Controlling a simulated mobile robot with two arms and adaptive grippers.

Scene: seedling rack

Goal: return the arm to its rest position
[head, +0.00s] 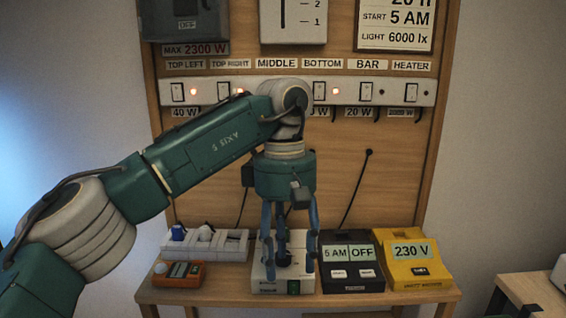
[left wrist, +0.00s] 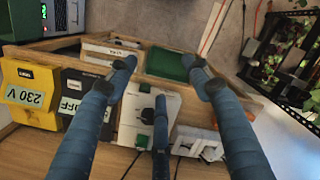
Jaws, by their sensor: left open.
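My left arm comes in from the left in the head view. Its gripper (head: 288,262) points straight down in front of the panel, over a white box (head: 298,246) on the wooden shelf. The blue fingers are spread apart, with nothing seen between them. In the left wrist view, the open gripper (left wrist: 160,76) spans the white box (left wrist: 130,114), which has a green switch. I cannot tell whether a fingertip touches the box. My right gripper is in neither view.
On the shelf (head: 400,297) stand a black timer box (head: 352,280), a yellow 230 V box (head: 415,275), a white socket strip (head: 230,248) and an orange device (head: 178,278). The switch panel (head: 345,92) stands behind. A table (head: 535,297) is at right.

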